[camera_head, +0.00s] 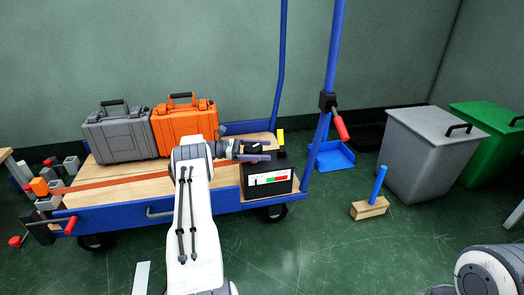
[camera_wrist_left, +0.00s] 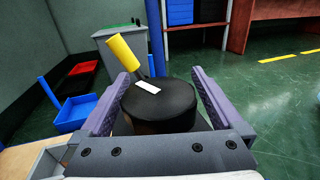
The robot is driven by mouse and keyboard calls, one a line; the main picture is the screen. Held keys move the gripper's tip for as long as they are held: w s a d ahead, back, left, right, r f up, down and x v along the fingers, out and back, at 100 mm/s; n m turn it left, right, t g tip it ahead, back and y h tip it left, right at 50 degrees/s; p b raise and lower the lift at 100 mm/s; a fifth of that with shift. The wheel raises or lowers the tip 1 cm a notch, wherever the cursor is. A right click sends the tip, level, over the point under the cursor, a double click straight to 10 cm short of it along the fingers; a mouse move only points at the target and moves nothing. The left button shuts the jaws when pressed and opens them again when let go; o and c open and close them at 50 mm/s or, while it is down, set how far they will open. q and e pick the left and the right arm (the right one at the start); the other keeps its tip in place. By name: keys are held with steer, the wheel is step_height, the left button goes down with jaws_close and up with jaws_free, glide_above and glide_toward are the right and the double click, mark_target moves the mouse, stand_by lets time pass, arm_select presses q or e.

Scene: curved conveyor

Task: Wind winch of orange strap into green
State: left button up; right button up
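The winch is a black box (camera_head: 267,183) on the right end of the blue-edged cart. Its front has a white gauge strip (camera_head: 271,179) with a green and a red part; the pointer is too small to read. On top is a round black knob (camera_wrist_left: 160,105) with a white mark and a yellow crank handle (camera_wrist_left: 127,54), which also shows in the head view (camera_head: 280,137). The orange strap (camera_head: 115,184) runs along the cart's deck at left. My left gripper (camera_wrist_left: 158,95) is open, its purple fingers on either side of the knob; contact is unclear. My right gripper is out of view.
A grey case (camera_head: 119,135) and an orange case (camera_head: 184,127) stand on the cart (camera_head: 115,220). A blue post with a red-handled lever (camera_head: 340,124) rises behind the winch.

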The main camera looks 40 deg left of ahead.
mark_target(245, 151)
arm_select(q)
steer(key=shift+a, duration=0.1)
steer(key=shift+s+a, duration=0.15)
steer(key=shift+a, duration=0.05)
steer(key=p+v, duration=0.1)
steer(key=v, duration=0.3)
steer(key=shift+s+a, duration=0.15)
steer(key=shift+s, duration=0.05)
steer(key=shift+s+a+f+b, duration=0.2)
steer(key=shift+a+f+b, duration=0.15)
steer(key=shift+b, duration=0.3)
steer(key=shift+s+a+r+b, duration=0.1)
steer(key=shift+s+a+b, duration=0.2)
steer(key=shift+a+b, duration=0.2)
steer(key=shift+s+a+r, duration=0.15)
steer(key=shift+r, duration=0.05)
